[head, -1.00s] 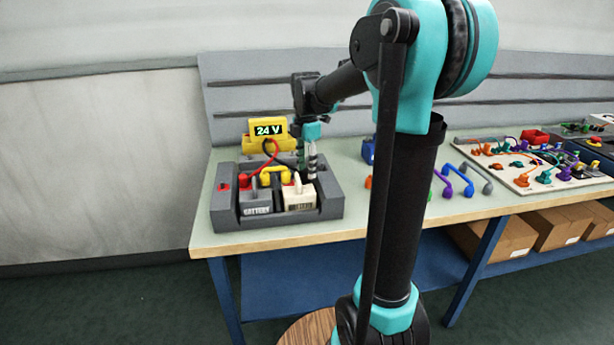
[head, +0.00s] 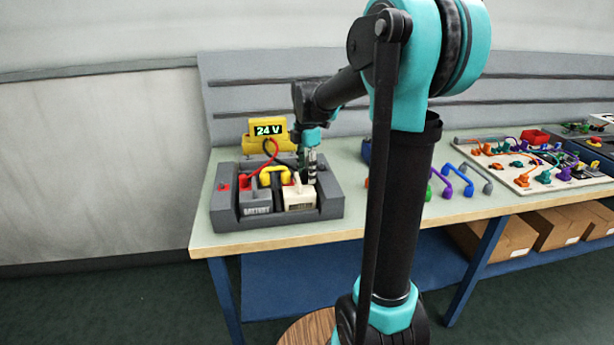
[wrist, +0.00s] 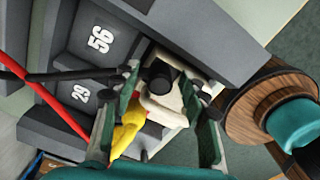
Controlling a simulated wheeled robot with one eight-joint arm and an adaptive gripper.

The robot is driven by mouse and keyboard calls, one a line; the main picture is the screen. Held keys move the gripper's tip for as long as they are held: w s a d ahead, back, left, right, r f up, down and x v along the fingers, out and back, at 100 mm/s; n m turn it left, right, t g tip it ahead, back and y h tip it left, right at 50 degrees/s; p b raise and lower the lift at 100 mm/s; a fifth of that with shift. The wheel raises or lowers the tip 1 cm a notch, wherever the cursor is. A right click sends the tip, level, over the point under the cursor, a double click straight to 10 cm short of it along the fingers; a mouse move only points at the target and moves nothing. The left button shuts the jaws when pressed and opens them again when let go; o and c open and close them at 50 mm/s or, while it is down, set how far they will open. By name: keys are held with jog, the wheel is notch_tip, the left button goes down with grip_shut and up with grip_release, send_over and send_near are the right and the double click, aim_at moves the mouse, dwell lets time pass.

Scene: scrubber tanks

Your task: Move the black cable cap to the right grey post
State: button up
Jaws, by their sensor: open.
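My gripper (head: 309,168) is over the cream battery (head: 299,196) in the grey tray; in the wrist view its fingers (wrist: 160,98) are open. A round black piece, apparently the black cable cap (wrist: 158,77), lies between the fingers, at the cream battery (wrist: 169,103). I cannot tell whether the fingers touch it. A black cable (wrist: 72,75) runs from the left and passes behind the left finger, so its join to the cap is hidden. I cannot make out the right grey post in either view.
The grey tray (head: 226,219) also holds a dark battery (head: 256,203) and a yellow jumper (head: 274,171). A red cable (head: 273,150) runs to the yellow 24 V meter (head: 268,129) behind. Coloured cables and a cream board (head: 523,181) lie to the right.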

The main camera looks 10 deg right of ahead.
aim_at(307, 170)
grip_shut()
dwell(0.4)
jog(key=shift+r, duration=0.1)
jog(key=shift+r, duration=2.9)
